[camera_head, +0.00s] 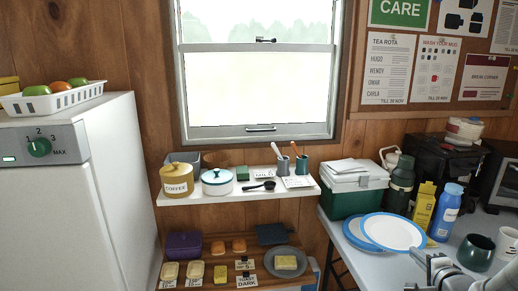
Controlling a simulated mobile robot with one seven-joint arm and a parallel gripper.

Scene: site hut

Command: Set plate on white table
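A white plate with a blue rim (393,232) is at the front of the white table (350,267) at the right. It partly overlaps a second round, blue-rimmed piece (356,236) on its left. Whether the plate rests on that piece or hangs just above it, I cannot tell. My gripper (418,256) comes in from the lower right, with a fingertip at the plate's near right rim. Its other finger is not clear, so its grip on the rim cannot be made out.
A green and white cool box (353,190), a dark green flask (400,185), a yellow carton (424,205), a blue bottle (446,213) and mugs (475,252) crowd the table around the plate. Left are a white shelf (215,195) and a lower wooden shelf holding a grey plate (304,265).

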